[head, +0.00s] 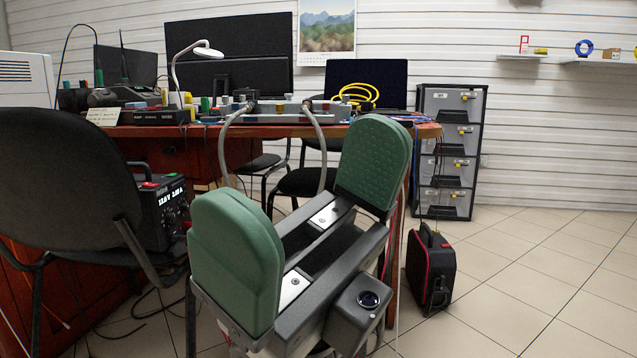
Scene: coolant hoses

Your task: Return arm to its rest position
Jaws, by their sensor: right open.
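My right gripper (301,172) fills the lower middle of the head view. Its two green padded fingers stand wide apart, and I see nothing held between them. Behind it, a grey manifold block (285,114) with coloured fittings lies on the wooden table. Two grey hoses, a left one (222,150) and a right one (321,145), rise to the manifold and hang down over the table's front edge. Their lower parts pass behind my right gripper. I cannot tell how firmly their ends are seated. My left gripper is not in view.
The reddish wooden table (160,133) carries monitors, a lamp and a coiled yellow cable (357,93). A black chair (65,180) stands close at left beside a power unit (163,210). A black case (431,270) stands on the floor. Tiled floor at right is clear.

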